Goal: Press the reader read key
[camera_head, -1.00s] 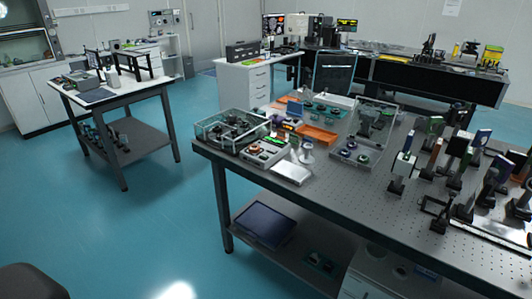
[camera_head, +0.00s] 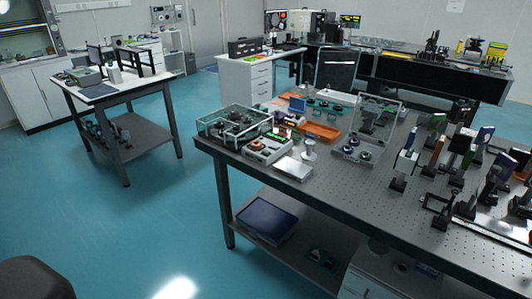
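Near the left corner of the large optical table (camera_head: 330,205) stands a small light grey device (camera_head: 267,151) with a lit green display and knobs on top; it may be the reader. A second small dark unit (camera_head: 289,123) with a lit orange display is just behind it. I cannot tell which is the reader, and the read key is too small to make out. Neither of my grippers is in view.
A clear-covered case (camera_head: 234,124) stands left of the grey device, and a flat silver box (camera_head: 293,168) lies in front of it. An orange tray (camera_head: 320,132) is behind. Several optics mounts crowd the table's right. Blue floor (camera_head: 130,225) is clear at left.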

